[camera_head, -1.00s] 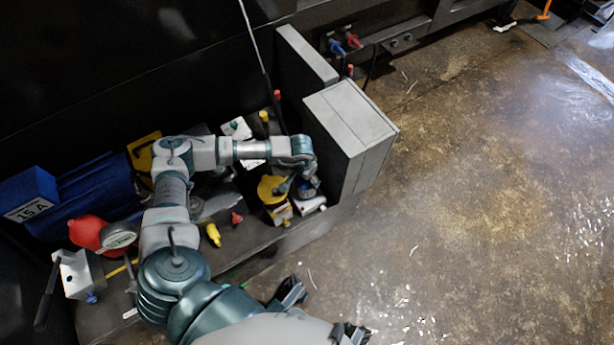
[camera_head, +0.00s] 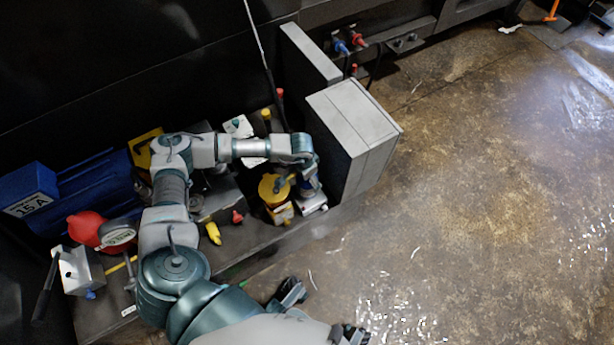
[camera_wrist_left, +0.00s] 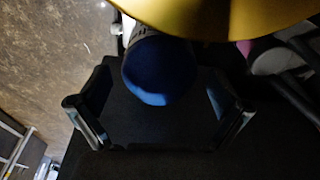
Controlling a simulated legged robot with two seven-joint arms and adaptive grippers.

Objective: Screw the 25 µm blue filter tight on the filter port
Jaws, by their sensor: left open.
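The blue filter (camera_wrist_left: 158,72) shows as a round blue top in the left wrist view. My left gripper (camera_wrist_left: 157,112) is open there, with one dark finger on each side of the blue top and visible gaps. In the head view the left hand (camera_head: 307,173) hangs above the filter, which stands on a white base (camera_head: 314,205) at the right end of the machine deck. The filter's thread and the port are hidden. Dark finger-like parts of my own body show at the bottom; I cannot tell if they are my right gripper (camera_head: 325,315).
A yellow round-topped unit (camera_head: 274,188) stands close left of the filter; its yellow rim also fills the top of the wrist view (camera_wrist_left: 220,18). A tall grey box (camera_head: 352,130) stands close right. A yellow handle (camera_head: 213,233) and red knob (camera_head: 237,216) lie left. The floor is clear.

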